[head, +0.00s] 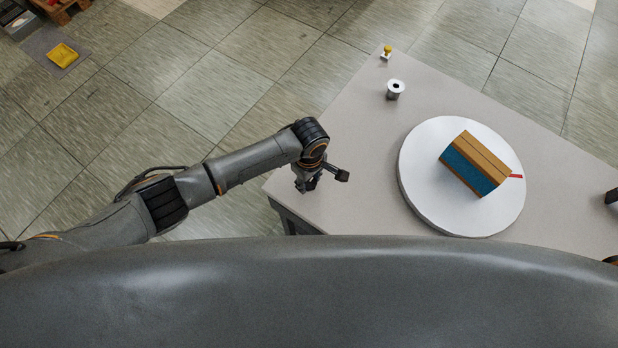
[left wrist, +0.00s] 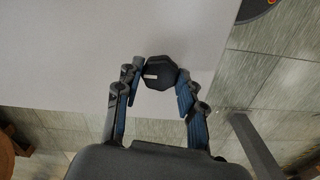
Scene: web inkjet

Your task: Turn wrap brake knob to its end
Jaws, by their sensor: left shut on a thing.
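The wrap brake knob (left wrist: 161,73) is a dark, many-sided knob with a short white mark on its face, seen at the table's edge in the left wrist view. The white mark points to the left there. My left gripper (left wrist: 161,82) has one blue-padded finger on each side of the knob and is shut on it. In the head view my left gripper (head: 320,178) is at the table's near left corner, and the knob cannot be made out there. Dark parts at the right edge of the head view may belong to my right arm; its jaws cannot be judged.
A grey table (head: 350,130) carries a round white turntable (head: 425,205) with a blue and brown box (head: 475,163). A white spool (head: 396,88) and a small yellow-topped piece (head: 387,51) stand toward the far corner. The tabletop between gripper and turntable is clear.

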